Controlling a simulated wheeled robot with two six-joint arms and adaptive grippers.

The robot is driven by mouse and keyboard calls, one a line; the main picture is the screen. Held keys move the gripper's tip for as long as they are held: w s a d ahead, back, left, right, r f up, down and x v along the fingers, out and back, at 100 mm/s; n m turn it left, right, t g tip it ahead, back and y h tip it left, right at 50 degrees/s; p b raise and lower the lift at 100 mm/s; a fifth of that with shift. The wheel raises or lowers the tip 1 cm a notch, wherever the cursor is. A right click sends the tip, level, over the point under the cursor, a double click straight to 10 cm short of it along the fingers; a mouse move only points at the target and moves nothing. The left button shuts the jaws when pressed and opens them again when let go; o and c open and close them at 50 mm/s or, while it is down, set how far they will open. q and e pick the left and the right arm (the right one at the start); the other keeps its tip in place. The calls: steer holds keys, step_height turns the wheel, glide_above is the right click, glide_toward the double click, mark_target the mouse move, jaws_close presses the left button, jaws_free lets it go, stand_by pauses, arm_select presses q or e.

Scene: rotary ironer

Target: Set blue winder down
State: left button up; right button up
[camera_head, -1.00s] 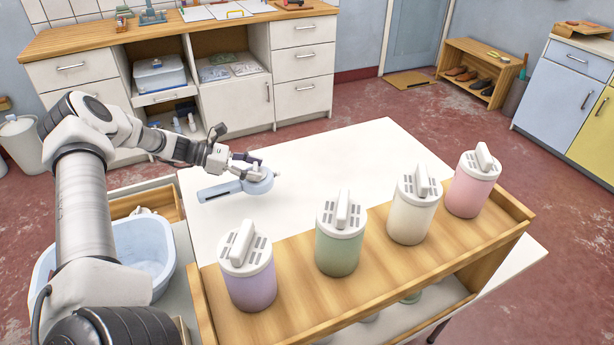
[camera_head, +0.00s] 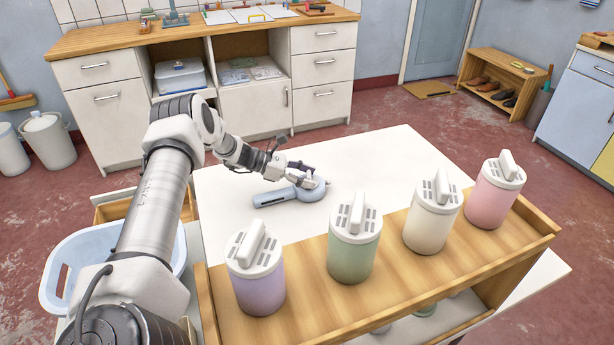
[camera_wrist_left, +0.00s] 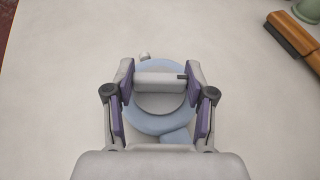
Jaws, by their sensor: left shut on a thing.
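The blue winder (camera_head: 271,199) has a round light-blue body and a flat arm with a dark slot. It is at the white table (camera_head: 370,155), its slotted arm pointing left. I cannot tell if it touches the tabletop. My left gripper (camera_head: 305,178) is above its round end. In the left wrist view the gripper (camera_wrist_left: 160,79) is shut on the winder's pale crossbar, with purple pads at both ends of the bar; the blue ring (camera_wrist_left: 148,124) shows below it. My right gripper is not in view.
Lidded canisters, lilac (camera_head: 262,291), green (camera_head: 352,259), cream (camera_head: 430,227) and pink (camera_head: 492,193), stand on a wooden shelf (camera_head: 400,283) along the table's near side. A blue basket (camera_head: 75,250) is at left. A wooden-handled brush (camera_wrist_left: 293,35) lies upper right in the wrist view. Tabletop behind the winder is clear.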

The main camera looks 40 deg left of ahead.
arm_select(q)
steer(key=o, duration=1.2)
steer(key=shift+f, duration=0.15)
steer(key=shift+r+p, duration=0.25)
steer(key=shift+p, duration=0.05)
steer(key=shift+s+a+r, duration=0.1)
steer(key=shift+s+a, duration=0.05)
steer(key=shift+a, duration=0.2)
steer(key=v, duration=1.1)
steer(key=shift+s, duration=0.15)
